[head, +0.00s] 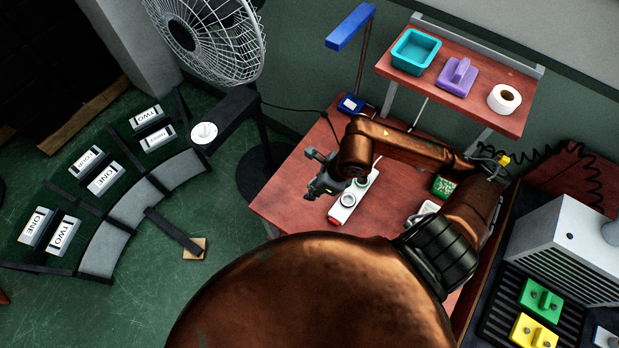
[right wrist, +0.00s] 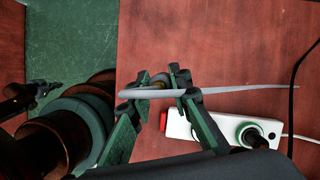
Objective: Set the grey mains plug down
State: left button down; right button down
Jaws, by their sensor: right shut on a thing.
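My right gripper (head: 322,180) is over the red-brown table at its left side. My left gripper is not clearly seen.
The table (head: 385,215) has bare room right of the strip. A green circuit board (head: 443,186) lies farther right.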

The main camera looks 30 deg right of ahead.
jog(key=w+d+f, duration=0.1)
jog(key=w+f, duration=0.1)
jog(key=w+d+f, duration=0.1)
jog(key=w+f, duration=0.1)
jog(key=w, duration=0.1)
jog(key=w+f, duration=0.3)
jog(key=shift+w+d+b, duration=0.1)
jog(key=shift+d+b, duration=0.25)
jog(key=shift+d, duration=0.05)
jog(key=shift+w+d+f, duration=0.1)
jog(key=shift+w+f, duration=0.1)
jog(key=shift+f, duration=0.8)
jog(key=shift+w+d+f, duration=0.1)
jog(key=shift+w+f, duration=0.05)
jog(key=shift+f, duration=0.8)
jog(key=shift+f, duration=0.1)
jog(key=c, duration=1.8)
grip_release()
jog(key=v, duration=1.2)
jog(key=shift+p, duration=0.35)
